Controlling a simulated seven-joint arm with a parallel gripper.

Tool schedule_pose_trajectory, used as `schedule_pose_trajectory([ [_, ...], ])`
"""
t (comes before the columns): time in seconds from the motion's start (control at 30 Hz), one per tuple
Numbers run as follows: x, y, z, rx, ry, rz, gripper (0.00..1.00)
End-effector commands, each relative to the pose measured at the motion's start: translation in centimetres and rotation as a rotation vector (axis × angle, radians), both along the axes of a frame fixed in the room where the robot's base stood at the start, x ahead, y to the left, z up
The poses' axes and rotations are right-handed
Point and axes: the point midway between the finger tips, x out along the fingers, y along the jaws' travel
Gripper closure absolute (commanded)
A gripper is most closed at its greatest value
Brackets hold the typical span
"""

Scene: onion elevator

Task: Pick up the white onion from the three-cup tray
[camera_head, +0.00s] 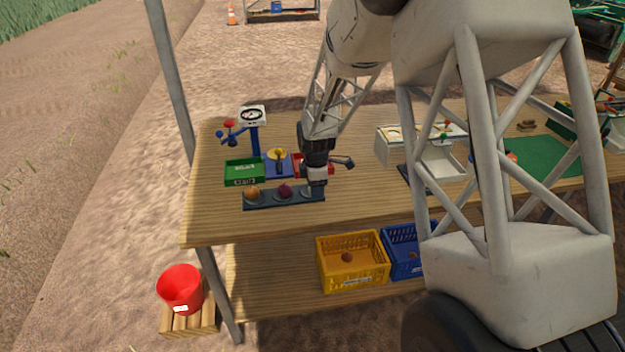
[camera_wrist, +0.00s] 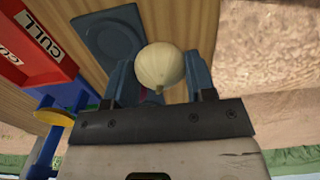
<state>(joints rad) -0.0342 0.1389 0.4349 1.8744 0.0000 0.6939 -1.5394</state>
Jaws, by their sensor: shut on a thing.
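My gripper (camera_head: 317,187) is at the right end of the dark three-cup tray (camera_head: 297,202) in the head view. In the wrist view its two blue-grey fingers are shut on the pale white onion (camera_wrist: 160,66), one on each side. A round empty cup of the tray (camera_wrist: 82,22) shows behind the onion and to its left. I cannot tell the onion's exact height above the tray. In the head view a brown onion (camera_head: 252,192) and a red onion (camera_head: 285,190) sit in the other cups. The white onion is hidden there by my gripper.
Behind the tray are a green bin (camera_head: 243,170), a blue stand with a yellow part (camera_head: 279,157), a red CULL bin (camera_wrist: 30,42) and a dial scale (camera_head: 252,116). A white box (camera_head: 440,165) stands to the right. The front table strip is clear.

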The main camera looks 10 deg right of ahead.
Motion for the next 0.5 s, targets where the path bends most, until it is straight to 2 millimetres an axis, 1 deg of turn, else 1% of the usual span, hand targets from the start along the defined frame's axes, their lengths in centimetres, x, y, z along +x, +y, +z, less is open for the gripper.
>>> schedule_pose_trajectory([
  [0.1,-2.0,-0.1,0.3,0.0,-0.002,0.0,0.73],
  [0.3,-5.1,-0.2,0.5,0.0,0.0,0.0,0.73],
  [0.5,-7.4,-0.3,0.7,0.0,-0.001,0.0,0.73],
])
